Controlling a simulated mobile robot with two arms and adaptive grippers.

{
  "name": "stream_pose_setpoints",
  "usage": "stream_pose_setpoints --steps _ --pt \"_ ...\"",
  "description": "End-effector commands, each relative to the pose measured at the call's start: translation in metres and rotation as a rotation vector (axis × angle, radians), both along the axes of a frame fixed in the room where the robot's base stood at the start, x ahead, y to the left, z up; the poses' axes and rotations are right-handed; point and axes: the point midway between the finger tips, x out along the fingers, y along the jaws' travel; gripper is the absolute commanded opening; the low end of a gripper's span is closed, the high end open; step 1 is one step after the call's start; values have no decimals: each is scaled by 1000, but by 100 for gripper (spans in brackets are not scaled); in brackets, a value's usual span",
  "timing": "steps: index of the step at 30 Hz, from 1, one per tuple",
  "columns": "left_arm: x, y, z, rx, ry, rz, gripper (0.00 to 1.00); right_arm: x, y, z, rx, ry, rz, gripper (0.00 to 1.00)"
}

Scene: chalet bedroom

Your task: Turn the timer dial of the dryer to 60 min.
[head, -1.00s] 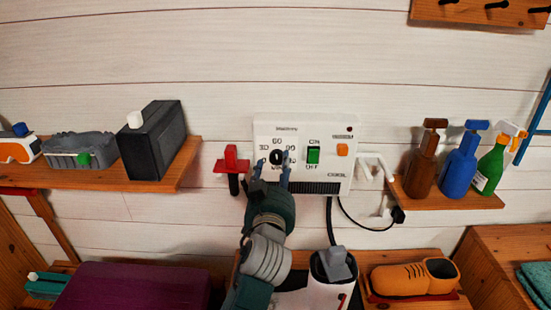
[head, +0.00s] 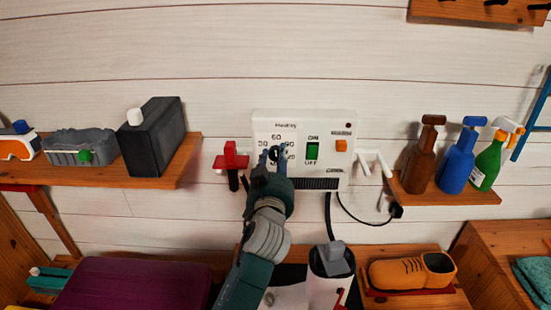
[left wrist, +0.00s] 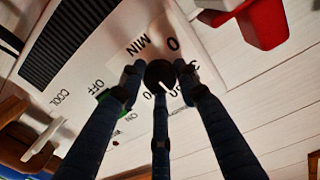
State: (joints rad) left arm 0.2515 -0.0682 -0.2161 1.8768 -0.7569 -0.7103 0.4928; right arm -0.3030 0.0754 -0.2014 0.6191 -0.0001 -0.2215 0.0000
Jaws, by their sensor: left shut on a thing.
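The dryer (head: 330,124) is a white box on the plank wall with a black timer dial (head: 272,153) at its left, ringed by numbers. My left gripper (head: 273,160) is at the dial, with its fingers closed around it. In the left wrist view the dial (left wrist: 160,74) sits between the fingertips, and a pale mark on it points to the lower right of that picture. Fingers hide some numbers, so I cannot read the setting surely. The green switch (head: 313,151) and orange button (head: 341,146) are right of the dial. My right gripper is not in view.
A red-and-black holder (head: 232,162) is close left of the dryer. White pegs (head: 374,163) and a shelf of spray bottles (head: 458,165) are to its right. A black box (head: 160,137) stands on the left shelf. An orange shoe (head: 410,271) lies below.

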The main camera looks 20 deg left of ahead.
Motion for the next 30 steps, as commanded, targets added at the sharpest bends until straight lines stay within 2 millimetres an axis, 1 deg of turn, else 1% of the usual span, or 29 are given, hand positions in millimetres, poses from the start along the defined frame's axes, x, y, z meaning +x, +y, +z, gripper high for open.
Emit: stream_pose_setpoints --steps 3,10,11,12,13,23,26,30 --pt "0 0 -2 36 17 0 6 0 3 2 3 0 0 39" --pt "0 0 -3 40 19 1 6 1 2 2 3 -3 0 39" --pt "0 0 -3 40 19 1 38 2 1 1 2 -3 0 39" --pt "0 0 -3 40 19 1 46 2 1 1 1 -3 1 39" --pt "0 0 -3 40 18 1 51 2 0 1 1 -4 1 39" --pt "-3 -1 -2 39 16 0 51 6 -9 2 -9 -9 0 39" --pt "-13 -4 -3 37 15 -1 51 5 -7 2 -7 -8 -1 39" --pt "-37 -9 -3 37 17 0 51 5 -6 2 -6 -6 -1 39"
